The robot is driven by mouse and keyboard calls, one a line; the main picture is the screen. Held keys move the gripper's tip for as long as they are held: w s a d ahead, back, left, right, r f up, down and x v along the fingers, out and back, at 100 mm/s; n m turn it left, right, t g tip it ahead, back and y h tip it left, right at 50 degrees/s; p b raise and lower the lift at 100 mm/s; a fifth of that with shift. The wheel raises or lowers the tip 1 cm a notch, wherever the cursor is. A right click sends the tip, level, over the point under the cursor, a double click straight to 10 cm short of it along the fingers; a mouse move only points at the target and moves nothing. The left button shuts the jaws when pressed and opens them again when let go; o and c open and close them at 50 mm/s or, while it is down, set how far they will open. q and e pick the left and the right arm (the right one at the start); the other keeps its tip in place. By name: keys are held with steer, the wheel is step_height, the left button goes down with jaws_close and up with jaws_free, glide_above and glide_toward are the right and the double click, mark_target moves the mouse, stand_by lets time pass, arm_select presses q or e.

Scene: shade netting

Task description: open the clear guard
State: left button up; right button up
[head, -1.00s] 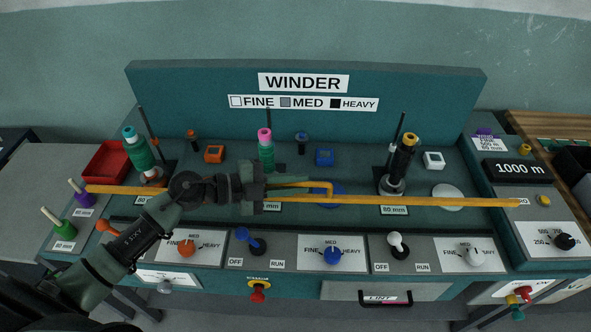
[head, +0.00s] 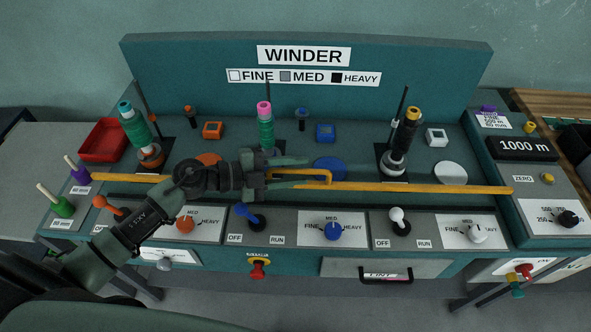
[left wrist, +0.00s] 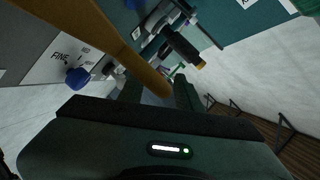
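The clear guard shows mainly as a long yellow edge bar (head: 430,188) across the front of the winder's deck, with a small yellow handle (head: 329,178) near its middle. Its clear pane is too faint to make out. My left gripper (head: 303,172) reaches in from the left at the handle. Its fingers are apart, one on each side of the handle's rail; I see no firm grip. In the left wrist view the yellow bar (left wrist: 105,35) runs diagonally down to the parted fingers (left wrist: 158,92). My right gripper is out of view.
Thread spools stand behind the bar, including a pink-topped one (head: 265,125) and a black one (head: 408,135). Blue (head: 247,212) and white (head: 398,218) switches and several dials line the front. A drawer handle (head: 386,275) sits below; a red tray (head: 104,140) is at the left.

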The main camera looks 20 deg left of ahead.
arm_select(q)
steer(key=b+v, duration=0.1)
steer(key=v, duration=0.6)
steer(key=shift+s, duration=0.15)
steer(key=shift+s+a+r, duration=0.15)
steer(key=shift+a, duration=0.1)
